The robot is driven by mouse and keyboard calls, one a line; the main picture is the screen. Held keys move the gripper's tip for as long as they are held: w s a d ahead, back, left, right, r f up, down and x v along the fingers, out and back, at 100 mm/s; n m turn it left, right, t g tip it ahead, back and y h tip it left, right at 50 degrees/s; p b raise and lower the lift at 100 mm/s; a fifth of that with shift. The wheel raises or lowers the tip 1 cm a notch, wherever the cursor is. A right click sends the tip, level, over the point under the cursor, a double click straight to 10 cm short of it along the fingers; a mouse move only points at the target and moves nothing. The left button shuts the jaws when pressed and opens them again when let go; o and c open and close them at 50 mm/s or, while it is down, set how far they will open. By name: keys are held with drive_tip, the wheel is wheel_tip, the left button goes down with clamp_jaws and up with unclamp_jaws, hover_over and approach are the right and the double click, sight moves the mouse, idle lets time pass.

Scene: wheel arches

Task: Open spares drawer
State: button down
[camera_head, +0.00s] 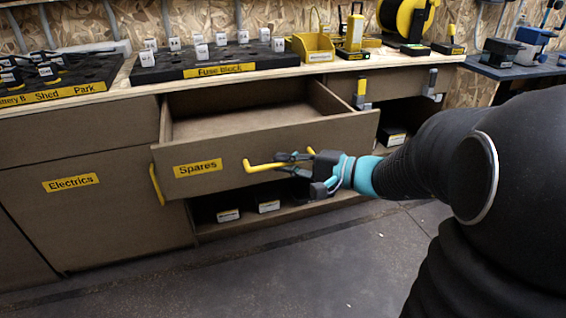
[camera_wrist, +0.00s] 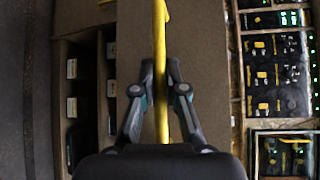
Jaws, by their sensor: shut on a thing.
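The spares drawer (camera_head: 240,155) is pulled well out of the workbench, and its inside looks empty. Its front carries a yellow "Spares" label (camera_head: 198,168) and a yellow bar handle (camera_head: 264,166). My gripper (camera_head: 292,164) is at the drawer front, shut on the handle. In the wrist view the yellow handle (camera_wrist: 160,45) runs between the two fingers (camera_wrist: 160,92). The fingers hide part of the handle in the head view.
A "Fuse Block" board (camera_head: 215,61) with white-capped pieces and a yellow bin (camera_head: 313,47) stand on the bench top. The "Electrics" door (camera_head: 90,215) is shut at left. Small labelled boxes (camera_head: 268,206) sit on the shelf under the drawer. The floor (camera_head: 290,270) in front is clear.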

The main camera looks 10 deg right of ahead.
drive_tip(key=shift+s, duration=0.2)
drive_tip(key=c, duration=1.2)
unclamp_jaws()
drive_tip(key=shift+d, duration=0.1)
drive_tip(key=v, duration=1.1)
drive_tip(key=shift+s+d, duration=0.2)
drive_tip(key=shift+d, duration=0.15)
